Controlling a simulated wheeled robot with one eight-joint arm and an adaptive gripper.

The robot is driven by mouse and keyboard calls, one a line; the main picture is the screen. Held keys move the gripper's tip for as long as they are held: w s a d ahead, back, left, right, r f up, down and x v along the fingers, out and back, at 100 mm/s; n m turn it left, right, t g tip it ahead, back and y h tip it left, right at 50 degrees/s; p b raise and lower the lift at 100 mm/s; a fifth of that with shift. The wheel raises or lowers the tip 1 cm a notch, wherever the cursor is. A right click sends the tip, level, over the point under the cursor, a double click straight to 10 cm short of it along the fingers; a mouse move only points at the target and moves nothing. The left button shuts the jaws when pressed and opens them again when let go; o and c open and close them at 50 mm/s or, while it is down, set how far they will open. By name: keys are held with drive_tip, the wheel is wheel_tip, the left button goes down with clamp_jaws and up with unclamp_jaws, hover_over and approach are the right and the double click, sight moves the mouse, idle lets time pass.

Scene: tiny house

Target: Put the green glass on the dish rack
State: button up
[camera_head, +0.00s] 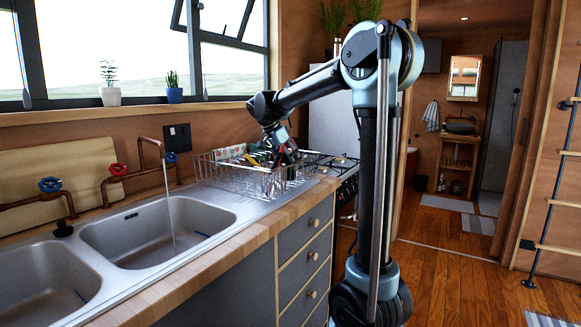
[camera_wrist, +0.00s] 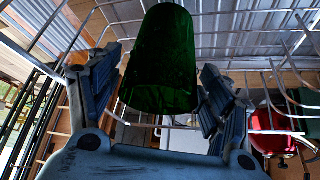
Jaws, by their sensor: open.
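The green glass (camera_wrist: 165,55) is dark and see-through. In the wrist view it stands out between the two spread fingers of my gripper (camera_wrist: 160,92), with visible gaps at its sides. My gripper is open. The wire dish rack (camera_wrist: 270,64) spreads behind and around the glass; whether the glass rests on its wires I cannot tell. In the head view the dish rack (camera_head: 218,177) stands on the counter beside the sink, and my gripper (camera_head: 279,151) is lowered at its right part. I cannot make out the glass clearly there.
The rack holds several other dishes and utensils. A red item (camera_wrist: 270,128) shows at the right of the wrist view. The double sink (camera_head: 150,235) is left of the rack, with water running from a tap (camera_head: 169,200). A stove (camera_head: 340,165) lies beyond the rack.

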drive_tip(key=v, duration=1)
